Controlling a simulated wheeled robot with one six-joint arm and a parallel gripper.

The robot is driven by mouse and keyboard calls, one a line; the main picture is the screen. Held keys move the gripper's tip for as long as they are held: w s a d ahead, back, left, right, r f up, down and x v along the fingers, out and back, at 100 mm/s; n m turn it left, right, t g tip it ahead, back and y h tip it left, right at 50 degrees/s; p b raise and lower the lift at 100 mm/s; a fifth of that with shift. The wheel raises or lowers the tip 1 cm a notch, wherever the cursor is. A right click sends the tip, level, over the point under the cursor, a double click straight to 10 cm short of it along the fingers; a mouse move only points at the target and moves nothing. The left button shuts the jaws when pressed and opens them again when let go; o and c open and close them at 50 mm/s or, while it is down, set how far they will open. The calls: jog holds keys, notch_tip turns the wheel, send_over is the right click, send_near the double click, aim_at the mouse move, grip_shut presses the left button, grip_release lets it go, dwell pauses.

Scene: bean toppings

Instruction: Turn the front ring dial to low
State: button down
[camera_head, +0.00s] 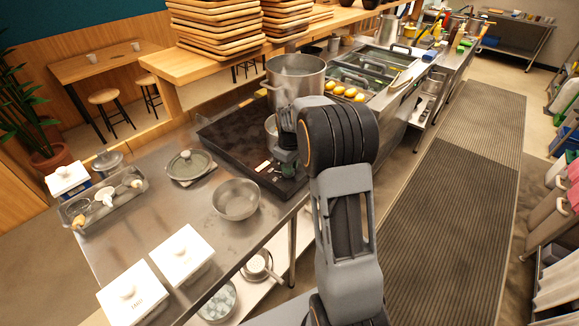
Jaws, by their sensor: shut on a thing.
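The black cooktop (232,132) lies in the steel counter, left of my arm. My gripper (288,170) is low at the cooktop's near right part, by its front edge. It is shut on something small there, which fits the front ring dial. My arm and gripper hide the dial, so its setting cannot be read. A large steel pot (297,82) stands at the far end of the cooktop. A smaller steel pot (270,126) is partly hidden behind my wrist.
A steel bowl (236,200) and a lidded pan (190,166) stand left of the cooktop. Two white lidded boxes (181,254) (133,294) and a utensil tray (103,203) are on the near counter. Stacked wooden trays (215,28) stand behind. The ribbed floor mat (450,210) at right is clear.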

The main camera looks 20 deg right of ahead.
jog(key=shift+n, duration=1.6)
jog(key=c, duration=1.1)
grip_release()
notch_tip(320, 180, up, 14)
jog(key=shift+f, duration=0.1)
